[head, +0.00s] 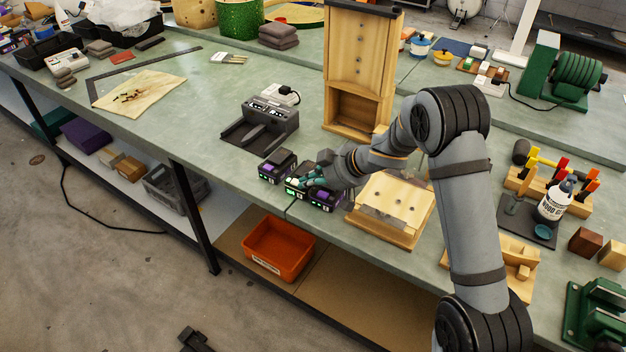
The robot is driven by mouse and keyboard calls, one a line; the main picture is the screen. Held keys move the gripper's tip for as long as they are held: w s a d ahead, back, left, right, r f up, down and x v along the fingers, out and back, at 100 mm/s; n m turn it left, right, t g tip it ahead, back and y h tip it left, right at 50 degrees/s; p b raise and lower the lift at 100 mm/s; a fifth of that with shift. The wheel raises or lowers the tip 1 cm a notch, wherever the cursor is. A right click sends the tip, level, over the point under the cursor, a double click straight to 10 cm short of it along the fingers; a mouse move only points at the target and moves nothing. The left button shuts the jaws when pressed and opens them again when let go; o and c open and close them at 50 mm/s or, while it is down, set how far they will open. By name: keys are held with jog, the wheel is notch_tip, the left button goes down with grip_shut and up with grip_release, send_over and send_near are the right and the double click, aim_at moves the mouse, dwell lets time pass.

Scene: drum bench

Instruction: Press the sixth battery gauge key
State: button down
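A row of dark battery packs stands near the front edge of the bench, in the middle of the head view. The left pack (277,167) shows purple on its front. The middle pack (297,186) shows a green lit spot on its front. The right pack (325,198) shows purple and is partly behind my gripper. My gripper (314,178) is low over the middle and right packs, with its tip touching or very close to them. The fingers are too small and dark to tell open from shut. The gauge keys are too small to tell apart.
A dark charger dock (268,122) stands behind the packs. A wooden box with a clear cover (393,207) is close on the right, and a tall wooden cabinet (358,75) is behind. An orange bin (278,247) is on the lower shelf.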

jog(key=shift+s+d+f, duration=0.2)
jog(key=shift+d+f, duration=0.05)
jog(key=shift+f, duration=0.2)
jog(key=s+d+r+p, duration=0.1)
jog(key=d+r+p, duration=0.2)
jog(key=r, duration=0.3)
jog(key=s+d+r+p, duration=0.2)
jog(key=r+p, duration=0.1)
jog(key=r, duration=0.3)
jog(key=shift+d+p, duration=0.3)
jog(key=shift+d, duration=0.1)
jog(key=shift+a, duration=0.1)
